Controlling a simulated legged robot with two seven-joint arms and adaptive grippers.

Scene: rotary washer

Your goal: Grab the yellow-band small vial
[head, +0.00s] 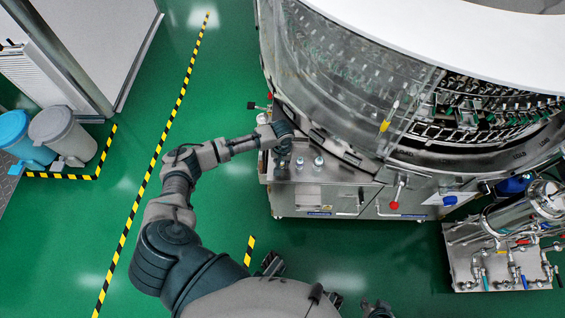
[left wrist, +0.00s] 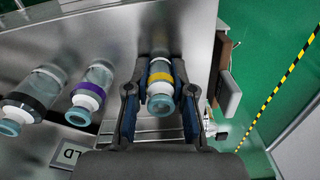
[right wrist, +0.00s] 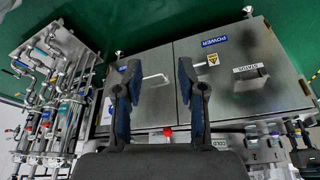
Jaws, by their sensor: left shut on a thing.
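The yellow-band small vial (left wrist: 160,92) stands between the fingers of my left gripper (left wrist: 160,100) in the left wrist view, with a glass body, yellow band and pale teal cap. The left gripper is shut on it, one finger on each side. In the head view the left gripper (head: 283,137) is at the left end of the steel counter (head: 340,198) and hides this vial. A purple-band vial (left wrist: 93,88) and a larger black-band vial (left wrist: 34,96) stand beside it to the left. My right gripper (right wrist: 160,85) is open and empty, facing the cabinet doors.
The rotary washer (head: 360,85) with its clear curved wall rises behind the counter. A red-knobbed lever (head: 395,204) is at the counter's front. A pipe and valve rack (head: 510,240) stands at the right. Two bins (head: 62,133) stand far left; green floor between is clear.

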